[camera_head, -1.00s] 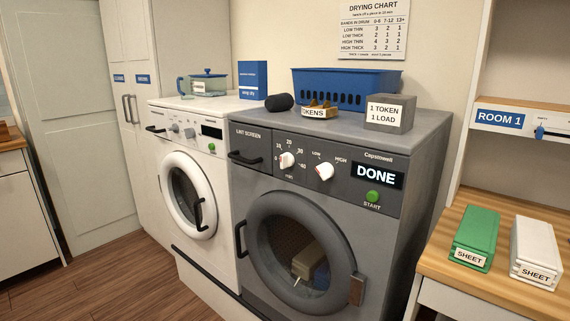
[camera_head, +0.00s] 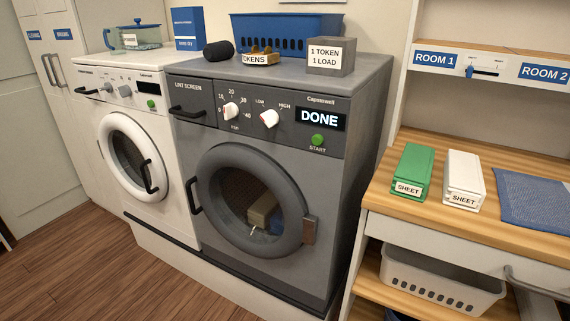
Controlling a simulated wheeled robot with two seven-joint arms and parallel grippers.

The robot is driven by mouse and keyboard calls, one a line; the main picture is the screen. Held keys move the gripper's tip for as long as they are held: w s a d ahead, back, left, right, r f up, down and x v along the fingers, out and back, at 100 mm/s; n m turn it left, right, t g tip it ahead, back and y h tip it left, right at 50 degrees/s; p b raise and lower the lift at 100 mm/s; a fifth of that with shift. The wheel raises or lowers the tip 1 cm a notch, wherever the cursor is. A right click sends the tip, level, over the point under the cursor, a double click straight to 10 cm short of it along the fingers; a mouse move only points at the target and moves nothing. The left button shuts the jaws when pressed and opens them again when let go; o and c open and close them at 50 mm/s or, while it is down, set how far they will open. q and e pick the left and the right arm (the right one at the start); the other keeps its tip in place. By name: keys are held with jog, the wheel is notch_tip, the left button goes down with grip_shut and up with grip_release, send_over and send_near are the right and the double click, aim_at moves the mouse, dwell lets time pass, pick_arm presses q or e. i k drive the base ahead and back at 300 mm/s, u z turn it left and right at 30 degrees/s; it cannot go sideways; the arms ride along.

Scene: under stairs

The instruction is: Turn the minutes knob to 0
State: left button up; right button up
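The grey dryer (camera_head: 352,115) stands in the middle of the view. Its minutes knob (camera_head: 231,110) is the left of two white knobs on the front panel, with a dial of numbers such as 10, 20 and 30 around it. The knob has a small reddish mark, but it is too small to tell exactly which number it points at. The heat knob (camera_head: 269,118), between LOW and HIGH, is to its right. The display (camera_head: 319,118) reads DONE, above the green START button (camera_head: 318,140). Neither of my grippers is in view.
The dryer door (camera_head: 208,178) is shut, with items behind its glass. A token tray (camera_head: 258,58), token box (camera_head: 331,55) and blue basket (camera_head: 285,32) sit on top. The white washer (camera_head: 165,130) is at left, a wooden counter (camera_head: 440,218) at right. Floor in front is clear.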

aim_at(230, 109)
jog(key=k, duration=0.5)
jog(key=u, duration=0.5)
jog(key=i, duration=1)
jog(key=z, duration=0.85)
